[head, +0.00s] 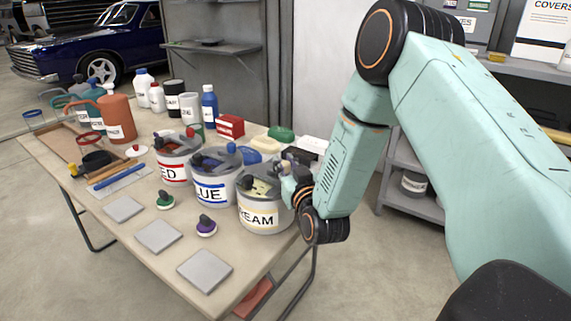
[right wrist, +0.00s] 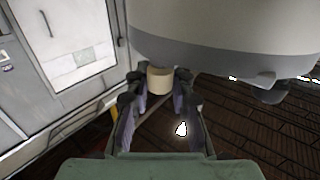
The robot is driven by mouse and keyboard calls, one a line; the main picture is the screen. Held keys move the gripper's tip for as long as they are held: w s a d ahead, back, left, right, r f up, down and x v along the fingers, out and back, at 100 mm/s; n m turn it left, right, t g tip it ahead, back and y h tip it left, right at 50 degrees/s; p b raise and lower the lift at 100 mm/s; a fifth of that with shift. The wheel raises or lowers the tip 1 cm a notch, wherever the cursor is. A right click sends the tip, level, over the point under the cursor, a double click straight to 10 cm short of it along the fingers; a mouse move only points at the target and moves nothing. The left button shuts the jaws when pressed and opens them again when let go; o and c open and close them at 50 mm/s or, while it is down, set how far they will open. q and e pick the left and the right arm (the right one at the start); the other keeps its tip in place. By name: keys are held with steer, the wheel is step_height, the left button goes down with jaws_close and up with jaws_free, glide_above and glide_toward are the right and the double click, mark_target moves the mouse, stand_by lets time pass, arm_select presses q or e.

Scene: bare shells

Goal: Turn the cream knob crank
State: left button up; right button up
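The can labelled CREAM (head: 263,217) stands at the near right corner of the table, with a grey lid and a crank on top. Its pale cream knob (right wrist: 160,80) shows in the right wrist view, beside the can's grey rim (right wrist: 225,58). My right gripper (right wrist: 161,84) has its two fingers apart, one on each side of the knob, with narrow gaps showing. My left gripper is not in view.
The BLUE can (head: 212,192) and RED can (head: 172,172) stand close on the left of the CREAM can. Grey tiles (head: 204,271) and small knobbed pads (head: 206,227) lie in front. A grey shelf (head: 410,190) stands behind on the right.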

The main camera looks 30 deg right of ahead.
jaws_close()
steer(key=shift+d+n+y+p, duration=0.2)
steer(key=shift+n+y+p, duration=0.1)
steer(key=shift+y+p, duration=0.15)
stand_by(0.6)
